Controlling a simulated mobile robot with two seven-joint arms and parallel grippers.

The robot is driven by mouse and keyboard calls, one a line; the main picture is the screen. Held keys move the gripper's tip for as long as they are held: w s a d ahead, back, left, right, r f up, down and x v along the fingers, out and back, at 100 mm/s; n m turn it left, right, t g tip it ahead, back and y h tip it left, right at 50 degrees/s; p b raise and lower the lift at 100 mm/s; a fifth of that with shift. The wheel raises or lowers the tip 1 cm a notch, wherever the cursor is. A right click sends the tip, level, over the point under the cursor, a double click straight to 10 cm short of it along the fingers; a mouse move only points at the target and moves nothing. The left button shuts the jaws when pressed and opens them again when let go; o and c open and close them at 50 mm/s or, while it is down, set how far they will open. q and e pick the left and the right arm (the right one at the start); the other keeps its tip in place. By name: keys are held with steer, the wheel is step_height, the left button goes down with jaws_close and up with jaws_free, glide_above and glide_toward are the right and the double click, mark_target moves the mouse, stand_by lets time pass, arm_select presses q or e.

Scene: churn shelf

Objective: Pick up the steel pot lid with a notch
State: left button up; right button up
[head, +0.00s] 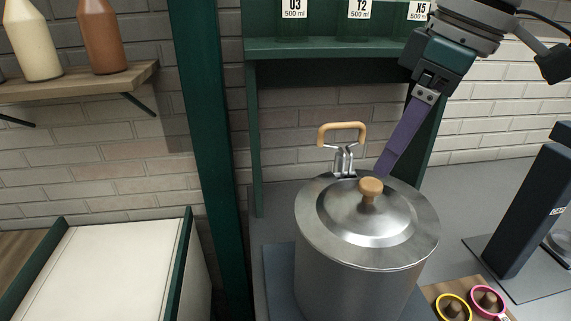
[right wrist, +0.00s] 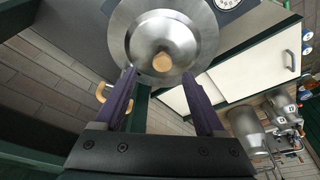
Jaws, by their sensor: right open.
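The steel pot lid (head: 397,229) with a round wooden knob (head: 370,188) lies on a tall steel pot (head: 345,291). A wooden-handled metal tool (head: 342,132) stands at the lid's back edge; its lower end is hidden, and I cannot clearly make out the notch. My right gripper (head: 382,171) comes down from the upper right, its fingertips just behind and above the knob. In the right wrist view the lid (right wrist: 125,30) and knob (right wrist: 163,62) show between and beyond the open purple fingers, which hold nothing. My left gripper is not in view.
A green shelf (head: 330,47) with labelled jars is above and behind the pot. A green post (head: 212,150) stands to the left. A dark stand (head: 530,210) is at the right, and small yellow and pink rings (head: 487,299) lie at the front right.

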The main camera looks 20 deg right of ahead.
mark_target(372, 183)
steer(key=shift+a+p+x, duration=0.2)
steer(key=shift+p+x, duration=0.4)
steer(key=shift+x, duration=2.2)
steer(key=shift+r, duration=0.1)
jaws_close()
